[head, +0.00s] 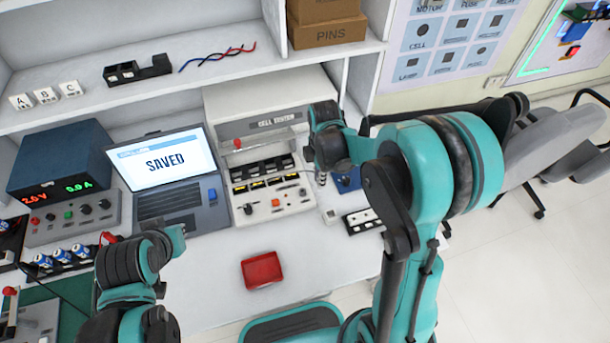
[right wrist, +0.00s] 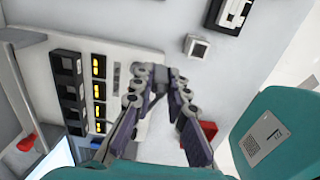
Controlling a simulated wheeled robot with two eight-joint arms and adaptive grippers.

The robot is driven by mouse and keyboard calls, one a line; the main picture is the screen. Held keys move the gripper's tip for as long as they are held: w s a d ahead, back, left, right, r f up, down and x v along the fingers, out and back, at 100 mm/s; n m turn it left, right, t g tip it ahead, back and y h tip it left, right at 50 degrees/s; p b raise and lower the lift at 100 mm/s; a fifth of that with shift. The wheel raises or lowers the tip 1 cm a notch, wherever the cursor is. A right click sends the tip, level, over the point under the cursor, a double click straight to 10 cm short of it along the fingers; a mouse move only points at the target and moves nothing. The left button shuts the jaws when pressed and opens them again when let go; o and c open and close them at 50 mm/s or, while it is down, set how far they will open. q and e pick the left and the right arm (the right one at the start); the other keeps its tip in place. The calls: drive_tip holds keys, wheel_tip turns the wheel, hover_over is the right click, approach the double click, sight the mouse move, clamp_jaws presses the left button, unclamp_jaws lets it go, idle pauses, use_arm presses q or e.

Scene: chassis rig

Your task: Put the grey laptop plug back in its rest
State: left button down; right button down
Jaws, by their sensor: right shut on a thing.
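My right gripper (right wrist: 162,78) is shut on the grey plug (right wrist: 159,73), with little of it showing between the fingertips in the right wrist view. They are over the right part of the cell tester's front. In the head view my right gripper (head: 325,145) hides the plug. A small white block with a grey square top (right wrist: 198,45), perhaps the rest, stands apart from the fingertips; it also shows in the head view (head: 331,215). The laptop (head: 180,205) is open and its screen reads SAVED. My left gripper (head: 172,240) is in front of the laptop; its fingers are unclear.
The cell tester (head: 275,203) stands right of the laptop. A red tray (head: 262,271) lies in front of it. A black-and-white slotted block (head: 362,220) and a blue box (head: 347,181) are at the right. The tabletop around the tray is clear.

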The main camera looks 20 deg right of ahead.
drive_tip(key=s+d, duration=0.2)
drive_tip(key=s, duration=0.4)
drive_tip(key=shift+s+r, duration=0.3)
drive_tip(key=shift+s, duration=0.05)
drive_tip(key=shift+b, duration=0.35)
drive_tip(key=b, duration=0.5)
hover_over(332, 210)
drive_tip(key=s, duration=0.1)
drive_tip(key=shift+s+a+f, duration=0.1)
drive_tip(key=shift+a+f, duration=0.1)
drive_tip(key=shift+f, duration=1.25)
drive_tip(key=shift+a+f, duration=0.2)
drive_tip(key=shift+f, duration=1.25)
drive_tip(key=shift+f+b, duration=1.6)
drive_tip(key=shift+f, duration=0.2)
drive_tip(key=c, duration=1.4)
unclamp_jaws()
drive_tip(key=shift+r, duration=0.2)
wheel_tip(332, 210, up, 12)
drive_tip(key=shift+f, duration=0.1)
